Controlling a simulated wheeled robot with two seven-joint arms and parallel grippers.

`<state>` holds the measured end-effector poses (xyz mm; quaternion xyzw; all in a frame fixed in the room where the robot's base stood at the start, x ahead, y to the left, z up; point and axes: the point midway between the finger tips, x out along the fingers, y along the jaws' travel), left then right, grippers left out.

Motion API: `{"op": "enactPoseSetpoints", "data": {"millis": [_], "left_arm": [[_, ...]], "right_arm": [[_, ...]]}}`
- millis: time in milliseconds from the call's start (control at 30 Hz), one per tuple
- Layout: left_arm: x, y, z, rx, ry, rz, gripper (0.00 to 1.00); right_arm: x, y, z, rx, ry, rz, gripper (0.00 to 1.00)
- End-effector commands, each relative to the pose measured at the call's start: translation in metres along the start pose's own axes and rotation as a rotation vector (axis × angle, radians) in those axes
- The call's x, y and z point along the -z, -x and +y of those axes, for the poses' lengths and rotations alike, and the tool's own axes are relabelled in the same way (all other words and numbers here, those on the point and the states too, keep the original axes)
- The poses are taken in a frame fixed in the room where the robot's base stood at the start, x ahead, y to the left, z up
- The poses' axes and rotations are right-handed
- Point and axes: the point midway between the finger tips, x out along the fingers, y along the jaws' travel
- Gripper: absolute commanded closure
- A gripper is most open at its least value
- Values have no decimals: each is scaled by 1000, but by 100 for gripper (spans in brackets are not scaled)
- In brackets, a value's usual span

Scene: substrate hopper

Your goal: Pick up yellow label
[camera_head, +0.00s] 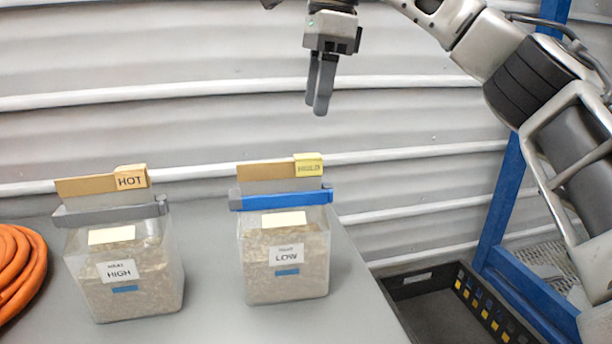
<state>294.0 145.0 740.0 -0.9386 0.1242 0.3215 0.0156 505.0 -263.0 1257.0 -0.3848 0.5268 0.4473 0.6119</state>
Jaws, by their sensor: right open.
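The yellow label (309,165) sits at the top right corner of a tan board behind the blue clip (285,200) of the right container (286,262), marked LOW. Its small print is too small to read surely. My right gripper (318,108) hangs above it with fingers pointing down, open and empty, apart from the label. My left gripper is not in view.
A left container (125,278), marked HIGH, has a grey clip and an orange-tan HOT label (131,178). A coiled orange hose (18,268) lies at the table's left. A black crate (440,300) and blue frame (503,195) stand right of the grey table (365,310).

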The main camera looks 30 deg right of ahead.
Motion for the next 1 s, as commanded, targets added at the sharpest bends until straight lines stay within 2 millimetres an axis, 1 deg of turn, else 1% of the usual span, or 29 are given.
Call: {"op": "enactPoseSetpoints", "data": {"millis": [33,67,100,200,367,567,700,800,967,1000], "left_arm": [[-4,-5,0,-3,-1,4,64],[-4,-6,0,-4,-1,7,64],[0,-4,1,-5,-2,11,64],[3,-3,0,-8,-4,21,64],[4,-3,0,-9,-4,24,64],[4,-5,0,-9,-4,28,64],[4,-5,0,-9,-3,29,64],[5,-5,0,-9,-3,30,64],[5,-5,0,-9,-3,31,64],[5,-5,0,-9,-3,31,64]], "right_arm": [[1,-16,0,-3,1,-1,52],[1,-21,0,-2,1,-1,52],[1,-24,0,-1,0,0,52],[1,-34,0,0,-1,0,52],[1,-42,1,1,-1,0,52],[2,-70,8,0,0,1,52],[1,-86,8,0,-2,0,52],[1,-90,8,2,-1,-2,52],[1,-90,8,2,-1,-2,52],[1,-90,8,2,-1,-2,55]]}}
